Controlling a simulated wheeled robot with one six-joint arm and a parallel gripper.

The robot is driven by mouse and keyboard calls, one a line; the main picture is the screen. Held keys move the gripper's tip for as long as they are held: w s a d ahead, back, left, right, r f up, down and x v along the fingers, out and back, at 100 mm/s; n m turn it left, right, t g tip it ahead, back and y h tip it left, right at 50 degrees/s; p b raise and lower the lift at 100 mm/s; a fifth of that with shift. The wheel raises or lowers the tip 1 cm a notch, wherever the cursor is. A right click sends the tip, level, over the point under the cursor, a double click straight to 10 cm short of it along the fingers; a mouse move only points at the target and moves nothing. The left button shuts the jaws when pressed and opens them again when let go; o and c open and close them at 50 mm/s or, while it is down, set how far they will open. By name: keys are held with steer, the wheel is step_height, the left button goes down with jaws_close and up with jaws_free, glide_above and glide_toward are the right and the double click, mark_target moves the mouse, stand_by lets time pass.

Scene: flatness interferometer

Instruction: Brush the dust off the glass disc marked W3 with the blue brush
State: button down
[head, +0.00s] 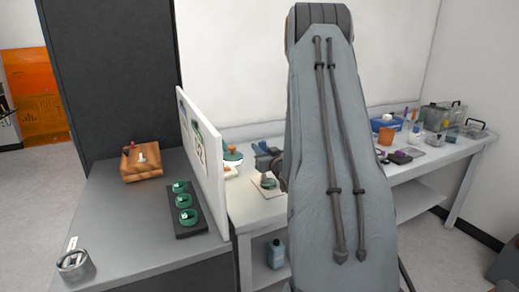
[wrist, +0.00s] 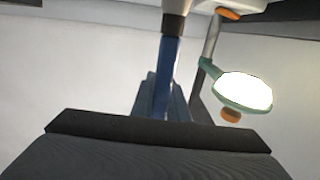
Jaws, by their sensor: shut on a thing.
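My gripper (head: 267,157) is shut on the blue brush (wrist: 169,75). In the wrist view the brush has a blue handle, a dark collar and a pale end at the top edge. In the head view my gripper is above a green-rimmed disc (head: 268,184) on a pale square pad on the white bench. Three more green-rimmed discs (head: 185,201) sit in a black rack on the dark counter. Their small marks are too small to read, so I cannot tell which is W3. My arm hides part of the bench.
A white upright panel (head: 203,150) stands between the counter and the bench. A green lamp (head: 232,155) is close to my gripper; its lit head (wrist: 244,91) shows in the wrist view. A wooden block (head: 141,162) and metal cup (head: 75,265) stand on the counter.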

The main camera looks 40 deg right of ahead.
steer(key=shift+f, duration=0.4)
stand_by(0.3)
steer(key=shift+s, duration=0.1)
steer(key=shift+s+d, duration=0.2)
steer(key=shift+d, duration=0.05)
steer(key=shift+s+d, duration=0.2)
steer(key=shift+s, duration=0.2)
steer(key=shift+s+d+f, duration=0.1)
steer(key=shift+s+d, duration=0.05)
steer(key=shift+s, duration=0.05)
steer(key=shift+s+d, duration=0.3)
steer(key=shift+s, duration=0.1)
steer(key=shift+s+d, duration=0.15)
steer(key=shift+s, duration=0.05)
stand_by(0.3)
